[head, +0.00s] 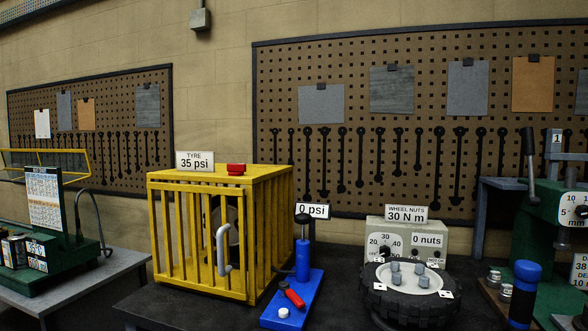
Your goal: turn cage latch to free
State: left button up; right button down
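A yellow barred cage (274,205) stands on the dark bench in the middle of the head view. Its front has vertical bars and a grey upright handle (223,249), and the front looks closed. A dark round thing with a pale middle shows partly behind the bars. Neither of my grippers is in view.
Right of the cage stand a blue pump (303,262) with a red-handled part and a "0 psi" sign (313,211). Further right are a black wheel (405,306) and a "WHEEL NUTS" box (378,238). Green machines stand at both sides. The bench front-left of the cage is clear.

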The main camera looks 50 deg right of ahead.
aim_at(233, 169)
jog(key=z, duration=1.15)
jog(key=i, duration=0.5)
jog(key=z, duration=3.25)
jog(key=k, duration=1.9)
jog(key=u, duration=1.6)
